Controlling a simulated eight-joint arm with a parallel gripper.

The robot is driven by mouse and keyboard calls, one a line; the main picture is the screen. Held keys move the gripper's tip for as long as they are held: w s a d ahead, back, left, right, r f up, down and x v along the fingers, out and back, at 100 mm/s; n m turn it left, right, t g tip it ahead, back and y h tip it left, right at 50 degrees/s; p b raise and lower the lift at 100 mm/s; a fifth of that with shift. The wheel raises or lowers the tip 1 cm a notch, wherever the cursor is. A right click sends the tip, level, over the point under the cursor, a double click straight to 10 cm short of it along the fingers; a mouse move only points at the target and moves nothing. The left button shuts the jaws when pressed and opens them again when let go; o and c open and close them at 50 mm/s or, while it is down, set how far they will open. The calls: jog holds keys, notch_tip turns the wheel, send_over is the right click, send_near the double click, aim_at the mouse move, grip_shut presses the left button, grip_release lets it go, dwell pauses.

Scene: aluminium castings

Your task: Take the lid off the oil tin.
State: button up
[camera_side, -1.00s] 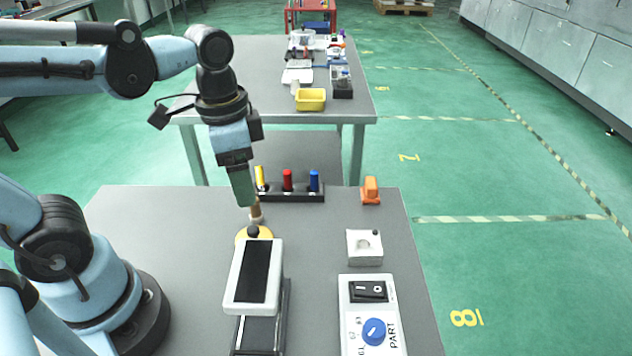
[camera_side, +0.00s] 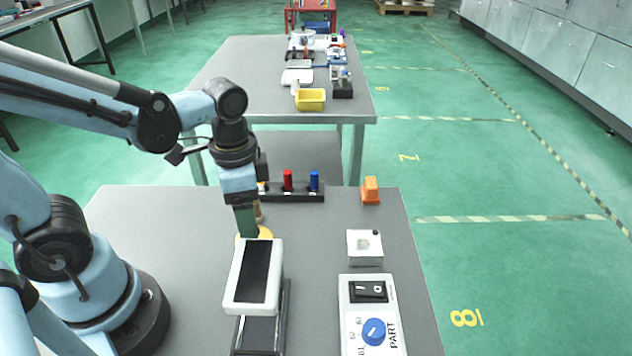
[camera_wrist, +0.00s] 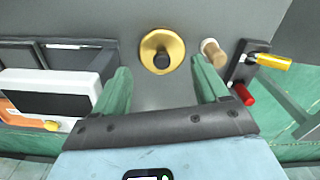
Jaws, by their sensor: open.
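The oil tin shows as a round yellow top with a black knob (camera_wrist: 162,60), seen from above in the wrist view. In the side view only a sliver of its yellow top (camera_side: 266,232) shows behind the white-framed device; my gripper and that device hide the rest. My gripper (camera_wrist: 161,70) is open, with its two green fingers apart and the knob between their lines, toward the far side. In the side view my gripper (camera_side: 247,234) points down at the tin. I cannot tell whether the fingers touch it.
A white-framed device with a dark panel (camera_side: 254,272) stands close in front of the tin. A tan wooden cylinder (camera_wrist: 213,50) stands beside it. A dark rack (camera_side: 292,195) with coloured handles is behind. A white block (camera_side: 365,258), orange object (camera_side: 371,190) and switch panel (camera_side: 358,312) lie right.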

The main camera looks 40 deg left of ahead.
jog(key=shift+w+f, duration=0.25)
jog(key=shift+f, duration=2.2)
jog(key=shift+c, duration=0.5)
jog(key=c, duration=1)
jog(key=shift+c, duration=0.2)
